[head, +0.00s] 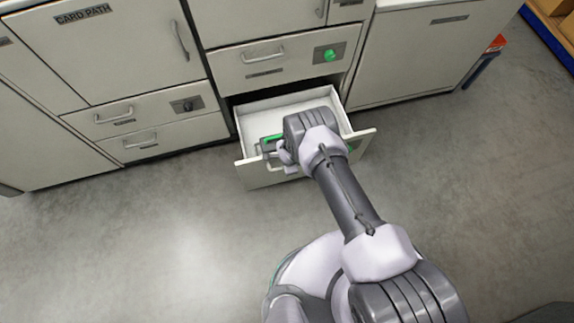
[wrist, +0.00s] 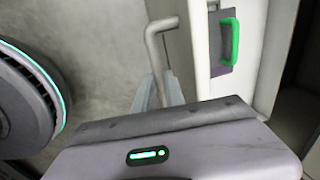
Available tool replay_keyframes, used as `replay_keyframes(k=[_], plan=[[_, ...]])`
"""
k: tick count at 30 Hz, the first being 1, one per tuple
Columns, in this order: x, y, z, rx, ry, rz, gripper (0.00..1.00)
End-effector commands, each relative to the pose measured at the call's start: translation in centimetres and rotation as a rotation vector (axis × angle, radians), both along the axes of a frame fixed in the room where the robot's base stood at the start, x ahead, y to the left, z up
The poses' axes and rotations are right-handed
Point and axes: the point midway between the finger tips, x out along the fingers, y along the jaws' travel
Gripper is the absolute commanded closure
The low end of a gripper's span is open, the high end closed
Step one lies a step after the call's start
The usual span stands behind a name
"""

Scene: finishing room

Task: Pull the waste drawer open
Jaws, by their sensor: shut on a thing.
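A lower drawer (head: 246,176) stands pulled well out from the cabinet, below a drawer with a green knob; I take it as the waste drawer.
The closed drawer above (head: 290,62) has a green knob (head: 330,56). A closed drawer with a dark knob (head: 187,104) and a "CARD PATH" door (head: 110,50) stand left. The grey floor (head: 150,230) before the cabinets is clear. A blue-legged stand (head: 482,66) is at right.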

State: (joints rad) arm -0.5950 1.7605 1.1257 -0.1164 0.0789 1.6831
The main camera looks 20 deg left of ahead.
Motion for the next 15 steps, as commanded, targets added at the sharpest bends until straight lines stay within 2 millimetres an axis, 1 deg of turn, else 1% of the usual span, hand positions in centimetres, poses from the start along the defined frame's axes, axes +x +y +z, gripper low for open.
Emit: replay_keyframes(k=[6, 7, 9, 10, 15], plan=[[0.01, -0.08, -0.03, 0.000, 0.001, -0.001, 1.00], [0.02, -0.07, -0.03, 0.000, 0.001, -0.001, 0.82], [0.01, -0.06, -0.03, 0.000, 0.000, -0.001, 0.68], [0.02, -0.06, -0.01, 0.000, 0.000, -0.001, 0.64], [0.01, -0.03, -0.01, 0.000, 0.000, 0.000, 0.64]])
